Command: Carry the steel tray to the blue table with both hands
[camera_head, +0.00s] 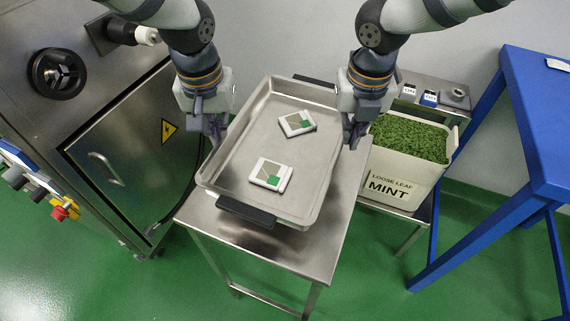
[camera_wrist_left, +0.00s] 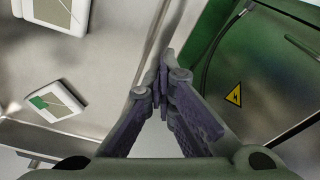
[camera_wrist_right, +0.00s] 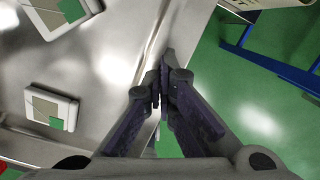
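The steel tray (camera_head: 232,170) is a shallow grey pan with black handles at its near and far ends. It is over a small steel stand (camera_head: 300,250); I cannot tell whether it touches the top. My right gripper (camera_head: 352,140) is shut on the right rim, also in the right wrist view (camera_wrist_right: 161,85).
The blue table (camera_head: 540,120) stands at the right, partly out of view. Between it and the stand is a white bin (camera_head: 395,185) of green leaf labelled MINT on a low steel shelf. A steel machine (camera_head: 110,130) with a handwheel stands close at left. The green floor in front is clear.

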